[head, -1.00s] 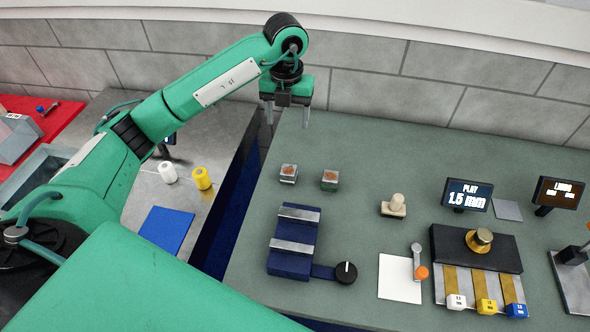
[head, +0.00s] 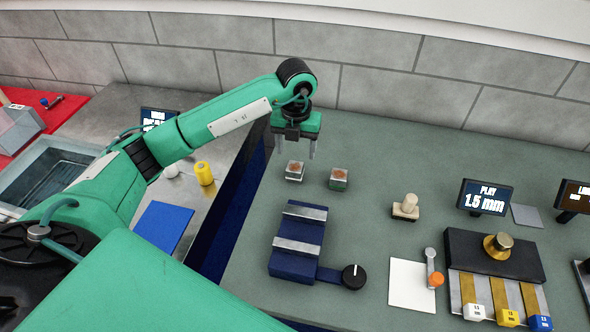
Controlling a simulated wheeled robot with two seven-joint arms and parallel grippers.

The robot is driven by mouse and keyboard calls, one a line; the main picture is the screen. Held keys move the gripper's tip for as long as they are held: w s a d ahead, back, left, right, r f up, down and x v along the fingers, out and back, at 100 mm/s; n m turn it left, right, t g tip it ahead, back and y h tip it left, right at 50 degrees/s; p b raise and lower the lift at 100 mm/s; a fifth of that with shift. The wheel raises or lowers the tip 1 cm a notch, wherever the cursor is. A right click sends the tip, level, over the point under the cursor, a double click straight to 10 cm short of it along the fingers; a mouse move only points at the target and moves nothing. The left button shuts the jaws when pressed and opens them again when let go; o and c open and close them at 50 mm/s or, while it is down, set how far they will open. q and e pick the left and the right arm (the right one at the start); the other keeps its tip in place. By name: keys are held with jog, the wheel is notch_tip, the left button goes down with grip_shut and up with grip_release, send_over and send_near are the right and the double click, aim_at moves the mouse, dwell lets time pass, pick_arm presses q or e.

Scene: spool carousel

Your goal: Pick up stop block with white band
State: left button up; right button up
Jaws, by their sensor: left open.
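Two small blocks with brownish tops stand on the green-grey table. The left block (head: 295,171) has a pale, whitish side and looks like the stop block with the white band. The right block (head: 339,179) has a greenish lower side. My left gripper (head: 297,150) points down with its fingers apart and empty. In the picture its fingertips are just above and behind the left block, apart from it; the exact height is hard to tell. My right gripper is not in view.
A dark blue fixture (head: 299,242) with metal bars and a black knob (head: 353,277) stands in front of the blocks. The brick wall (head: 390,95) runs behind.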

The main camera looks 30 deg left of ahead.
aim_at(295, 166)
pick_arm(q)
notch_tip(295, 166, down, 3)
jog(key=shift+r, duration=0.2)
notch_tip(295, 166, down, 4)
jog(key=p, duration=0.2)
jog(key=shift+a+p, duration=0.1)
jog(key=shift+p, duration=0.2)
jog(key=shift+f, duration=0.6)
jog(key=c, duration=1.3)
grip_shut()
jog(key=shift+r, duration=0.1)
